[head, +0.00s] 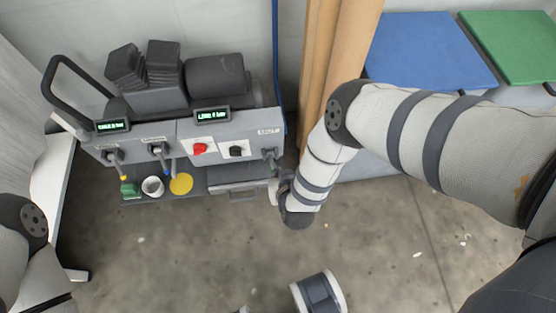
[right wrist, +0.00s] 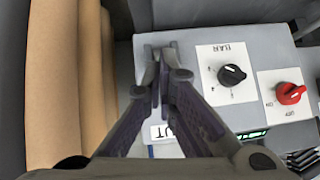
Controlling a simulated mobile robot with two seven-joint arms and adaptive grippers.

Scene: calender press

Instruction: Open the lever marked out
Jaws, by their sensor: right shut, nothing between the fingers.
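The lever marked OUT (head: 270,154) is a small dark grey handle at the right end of the grey machine's front panel, below its printed label (head: 268,131). My right gripper (head: 273,176) is right at this lever in the head view. In the right wrist view its dark fingers (right wrist: 158,78) are closed together over the panel, with nothing seen between them. They cover most of the lever and part of the OUT label (right wrist: 162,132). I cannot tell whether the fingers touch the lever. My left gripper is out of view; only part of the left arm shows.
The panel carries a black knob (head: 237,151), a red knob (head: 200,148) and two other levers at left. A shelf (head: 222,183) below holds small items. Tall brown rolls (head: 325,70) stand close at right, beside blue-lidded (head: 430,45) and green-lidded (head: 515,40) bins.

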